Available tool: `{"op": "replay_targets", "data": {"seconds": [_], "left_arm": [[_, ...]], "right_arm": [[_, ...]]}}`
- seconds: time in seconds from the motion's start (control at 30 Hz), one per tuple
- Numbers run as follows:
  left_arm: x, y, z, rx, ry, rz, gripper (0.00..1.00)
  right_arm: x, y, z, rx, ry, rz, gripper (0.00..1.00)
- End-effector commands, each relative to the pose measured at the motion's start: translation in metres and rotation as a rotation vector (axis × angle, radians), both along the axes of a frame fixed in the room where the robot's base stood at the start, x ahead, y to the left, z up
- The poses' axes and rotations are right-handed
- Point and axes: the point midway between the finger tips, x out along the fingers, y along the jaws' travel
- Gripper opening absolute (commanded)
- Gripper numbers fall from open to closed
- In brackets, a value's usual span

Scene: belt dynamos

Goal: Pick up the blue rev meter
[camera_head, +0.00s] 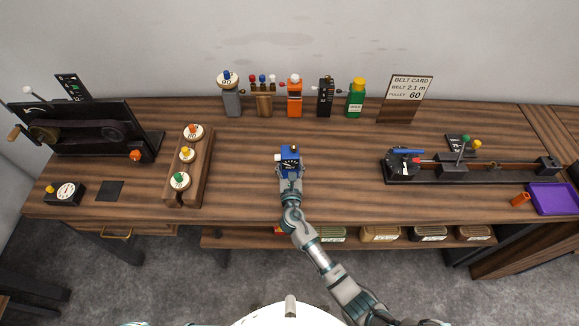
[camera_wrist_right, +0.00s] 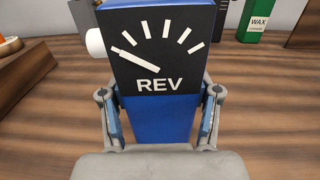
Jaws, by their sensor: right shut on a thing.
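The blue rev meter (camera_head: 290,158) stands near the middle of the bench in the head view. The right gripper's fingers (camera_wrist_right: 160,120) also show in the wrist view. Whether the meter touches the bench is hard to tell. My left gripper is not in view.
A wooden rack with pulleys (camera_head: 203,168) stands to the left, and a belt machine (camera_head: 90,130) beyond it. Several small devices and bottles (camera_head: 295,97) line the back. A long black bench fixture (camera_head: 480,170) and a purple tray (camera_head: 552,198) are at right. Bench around the meter is clear.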

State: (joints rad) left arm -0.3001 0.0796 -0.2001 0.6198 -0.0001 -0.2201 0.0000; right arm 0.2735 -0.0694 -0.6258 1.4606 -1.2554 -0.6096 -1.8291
Motion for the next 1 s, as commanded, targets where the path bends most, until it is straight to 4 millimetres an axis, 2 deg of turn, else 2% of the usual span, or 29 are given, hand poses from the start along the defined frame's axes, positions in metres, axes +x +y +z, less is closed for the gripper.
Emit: {"op": "replay_targets", "data": {"seconds": [0.03, 0.17, 0.5, 0.6, 0.8, 1.0], "left_arm": [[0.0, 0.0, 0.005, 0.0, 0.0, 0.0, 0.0], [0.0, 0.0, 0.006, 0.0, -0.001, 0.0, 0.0], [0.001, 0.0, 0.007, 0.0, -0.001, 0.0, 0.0], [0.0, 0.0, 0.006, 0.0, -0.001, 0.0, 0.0], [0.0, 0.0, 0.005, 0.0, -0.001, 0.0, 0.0], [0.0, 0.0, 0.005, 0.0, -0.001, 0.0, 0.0]], "right_arm": [[0.0, 0.0, 0.012, 0.003, -0.006, 0.001, 0.02], [-0.024, 0.0, 0.01, 0.001, -0.002, 0.002, 0.02], [-0.112, -0.001, 0.018, 0.003, 0.0, 0.001, 0.02], [-0.132, -0.001, 0.019, 0.001, -0.001, 0.002, 0.02], [-0.155, -0.001, 0.022, 0.0, -0.001, 0.001, 0.02], [-0.159, -0.001, 0.023, 0.001, -0.003, 0.0, 0.02]]}}
